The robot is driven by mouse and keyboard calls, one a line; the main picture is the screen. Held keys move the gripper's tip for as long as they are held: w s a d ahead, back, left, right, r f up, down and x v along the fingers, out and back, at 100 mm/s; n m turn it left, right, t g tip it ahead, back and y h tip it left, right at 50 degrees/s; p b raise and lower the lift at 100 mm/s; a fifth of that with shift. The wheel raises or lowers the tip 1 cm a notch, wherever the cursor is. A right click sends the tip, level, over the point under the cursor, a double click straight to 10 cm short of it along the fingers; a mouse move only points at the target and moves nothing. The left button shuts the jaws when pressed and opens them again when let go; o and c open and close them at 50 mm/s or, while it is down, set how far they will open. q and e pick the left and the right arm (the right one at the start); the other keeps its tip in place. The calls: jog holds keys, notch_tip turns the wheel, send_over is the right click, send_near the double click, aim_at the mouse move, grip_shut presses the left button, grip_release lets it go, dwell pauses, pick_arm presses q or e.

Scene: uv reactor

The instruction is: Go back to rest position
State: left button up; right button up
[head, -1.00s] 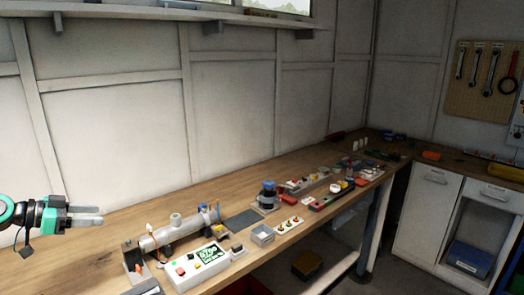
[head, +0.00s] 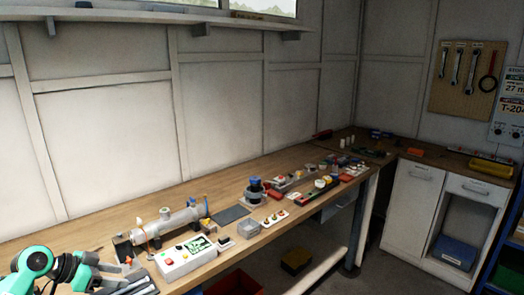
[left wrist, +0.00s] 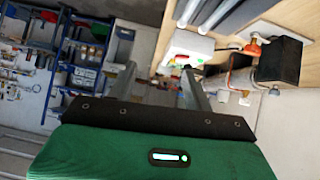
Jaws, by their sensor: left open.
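My left gripper (head: 108,270) is at the lower left of the head view, close to the front left part of the workbench. Its jaws are open and empty. In the left wrist view its two grey fingers (left wrist: 160,85) stand apart with nothing between them. My right gripper is in neither view. The grey reactor cylinder (head: 168,225) lies on the bench beyond the left gripper. The white control box (head: 185,260) with its display stands right of the gripper. It also shows in the left wrist view (left wrist: 187,45).
The wooden workbench (head: 85,237) runs along the wall. Dark rods (head: 135,284) lie at its near left edge. A dark mat (head: 231,214), a small grey bin (head: 248,229) and several parts stand farther right. A red bin (head: 235,283) is below the bench.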

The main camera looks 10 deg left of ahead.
pick_arm(q)
jog(key=s+d+f+n+g+y, duration=0.1)
jog(key=s+d+f+g, duration=0.1)
jog(key=s+d+f, duration=0.5)
jog(key=s+d+f+g+y, duration=0.15)
jog(key=s+d+f, duration=0.3)
jog(key=f, duration=0.45)
jog(key=s+d+f+n+y, duration=0.1)
jog(key=s+d+n+y, duration=0.1)
jog(key=s+d, duration=0.45)
jog(key=s+d+f+n+y, duration=0.1)
jog(key=s+d+n+y, duration=0.2)
jog(key=s, duration=0.7)
notch_tip(320, 180, down, 32)
jog(key=d+g+b, duration=0.1)
jog(key=g+b, duration=0.1)
jog(key=s+a+f+b, duration=0.1)
jog(key=s+a+f, duration=0.2)
jog(key=s+f, duration=1.7)
notch_tip(320, 180, down, 2)
jog(key=shift+f+m+g+b, duration=0.1)
jog(key=shift+m+g+b, duration=0.3)
jog(key=shift+g, duration=0.05)
jog(key=shift+h, duration=0.25)
jog(key=c, duration=0.3)
jog(key=shift+s+a, duration=0.1)
jog(key=shift+s, duration=0.05)
